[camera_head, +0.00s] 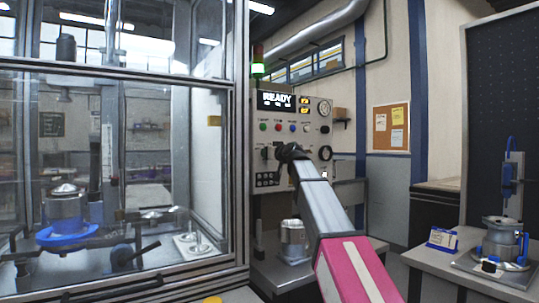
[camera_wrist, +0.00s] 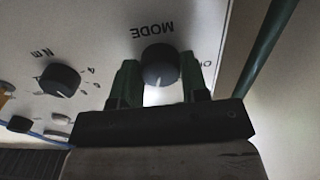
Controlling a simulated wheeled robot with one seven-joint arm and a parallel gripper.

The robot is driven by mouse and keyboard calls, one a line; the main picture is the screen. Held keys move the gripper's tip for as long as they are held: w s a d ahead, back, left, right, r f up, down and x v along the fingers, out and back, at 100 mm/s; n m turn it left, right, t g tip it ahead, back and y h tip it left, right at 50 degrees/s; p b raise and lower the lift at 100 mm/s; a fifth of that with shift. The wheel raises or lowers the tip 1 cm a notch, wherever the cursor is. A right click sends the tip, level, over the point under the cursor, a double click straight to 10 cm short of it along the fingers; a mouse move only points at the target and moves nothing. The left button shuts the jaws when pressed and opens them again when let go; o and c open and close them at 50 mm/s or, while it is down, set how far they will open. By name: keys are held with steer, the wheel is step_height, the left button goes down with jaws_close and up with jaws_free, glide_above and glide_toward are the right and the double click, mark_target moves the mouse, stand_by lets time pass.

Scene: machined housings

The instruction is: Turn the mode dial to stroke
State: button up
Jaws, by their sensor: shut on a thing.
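The mode dial (camera_wrist: 160,63) is a dark round knob on a pale panel, under the upside-down word MODE in the wrist view. A partly hidden label starting with O shows at its right. The dial's pointer mark is too dark to read, and I see no stroke label. My gripper (camera_wrist: 161,80) has its two dark green fingers on either side of the dial, shut on it. In the head view my gripper (camera_head: 287,153) is at the front of the control panel (camera_head: 265,143), and the dial is hidden behind it.
A second dark knob (camera_wrist: 60,80) marked N·m sits left of the mode dial. The panel has a READY display (camera_head: 276,100), coloured buttons and a gauge (camera_head: 324,107). A framed glass enclosure (camera_head: 170,130) stands close on the left. A metal housing (camera_head: 293,240) stands below my arm.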

steer(key=o, duration=0.9)
steer(key=v, duration=1.1)
steer(key=shift+w, duration=0.1)
